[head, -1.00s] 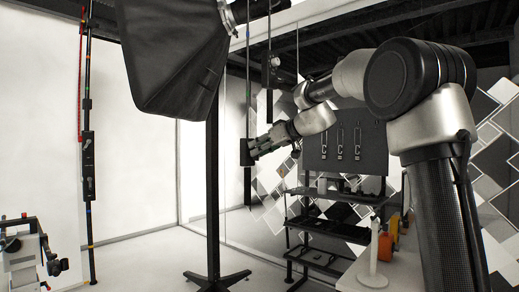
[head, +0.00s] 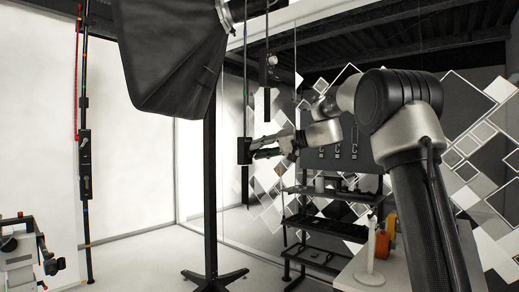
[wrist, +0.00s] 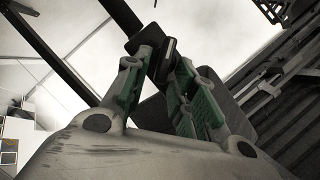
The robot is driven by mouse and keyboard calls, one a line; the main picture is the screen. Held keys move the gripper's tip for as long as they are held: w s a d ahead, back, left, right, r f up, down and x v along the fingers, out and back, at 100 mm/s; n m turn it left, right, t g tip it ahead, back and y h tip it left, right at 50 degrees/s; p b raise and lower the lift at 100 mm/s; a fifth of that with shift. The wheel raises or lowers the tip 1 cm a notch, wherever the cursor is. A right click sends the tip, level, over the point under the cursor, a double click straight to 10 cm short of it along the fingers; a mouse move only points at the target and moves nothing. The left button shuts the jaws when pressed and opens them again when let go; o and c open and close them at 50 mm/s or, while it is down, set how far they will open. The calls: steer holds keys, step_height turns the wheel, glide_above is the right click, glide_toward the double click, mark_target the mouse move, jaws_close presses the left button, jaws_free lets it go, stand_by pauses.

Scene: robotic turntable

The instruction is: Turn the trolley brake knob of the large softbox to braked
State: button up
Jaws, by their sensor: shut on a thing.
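The large softbox (head: 170,55) hangs at the upper left of centre in the head view, black, with its front facing down. A dark box (head: 244,150) hangs at the end of a thin rod right of the dark stand. My gripper (head: 257,148) reaches in from the right and meets this box. In the wrist view, my gripper's fingers (wrist: 160,62) are shut on a small dark knob (wrist: 168,47) with a pale line along it. The fingers hide part of the knob. I cannot read any brake marking.
A dark stand (head: 210,190) with spread feet stands left of my gripper. A second box (head: 268,68) hangs on a rod above it. A striped pole (head: 85,150) stands at left.

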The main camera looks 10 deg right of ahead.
steer(key=shift+w+d+f+m+t+y, duration=0.2)
steer(key=shift+m+y, duration=0.25)
steer(key=shift+m, duration=0.5)
steer(key=shift+s+a+f+m+t+y, duration=0.1)
steer(key=shift+f+m+y, duration=0.25)
steer(key=shift+m, duration=0.65)
steer(key=shift+w+d+f+m+t+y, duration=0.1)
steer(key=shift+f+m+y, duration=0.1)
steer(key=shift+m+y, duration=0.55)
steer(key=shift+m+h, duration=0.25)
steer(key=shift+m, duration=0.05)
steer(key=o, duration=0.7)
steer(key=shift+s, duration=0.1)
steer(key=v, duration=1.2)
